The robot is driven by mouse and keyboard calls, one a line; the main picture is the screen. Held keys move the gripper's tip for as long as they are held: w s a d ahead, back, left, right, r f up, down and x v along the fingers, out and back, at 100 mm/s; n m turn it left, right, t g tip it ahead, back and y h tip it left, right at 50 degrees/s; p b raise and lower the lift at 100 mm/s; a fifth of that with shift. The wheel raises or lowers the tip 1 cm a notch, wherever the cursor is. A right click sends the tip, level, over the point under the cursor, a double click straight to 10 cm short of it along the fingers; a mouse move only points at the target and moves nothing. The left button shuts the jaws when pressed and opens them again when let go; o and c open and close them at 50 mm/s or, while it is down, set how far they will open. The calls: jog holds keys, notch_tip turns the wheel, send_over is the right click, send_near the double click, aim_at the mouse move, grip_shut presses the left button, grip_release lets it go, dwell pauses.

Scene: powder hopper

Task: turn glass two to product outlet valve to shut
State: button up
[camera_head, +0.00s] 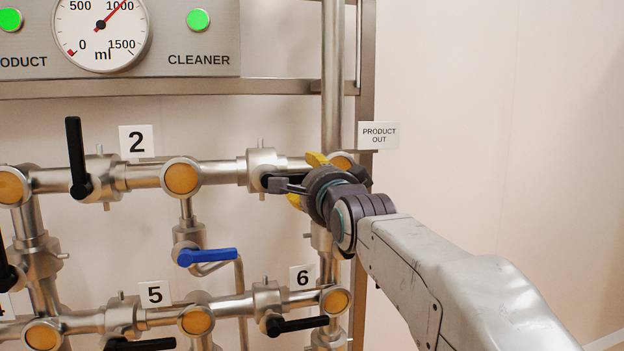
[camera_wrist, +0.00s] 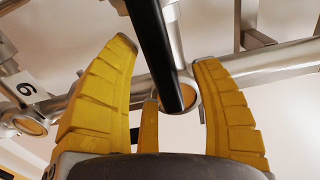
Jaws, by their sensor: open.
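Glass two (camera_head: 181,178) is an orange round sight glass in the upper pipe, right of the number 2 plate. To its right, a silver valve (camera_head: 262,163) sits in the pipe toward the PRODUCT OUT plate (camera_head: 379,135).
Another black handle (camera_head: 75,158) stands upright at the left of the upper pipe. A blue handle (camera_head: 207,257) lies below glass two. A black handle (camera_head: 298,326) is on the lower pipe, near the number 6 plate (camera_head: 302,276). The wall at the right is bare.

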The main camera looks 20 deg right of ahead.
jog(key=shift+w, duration=0.1)
grip_shut()
dwell(0.7)
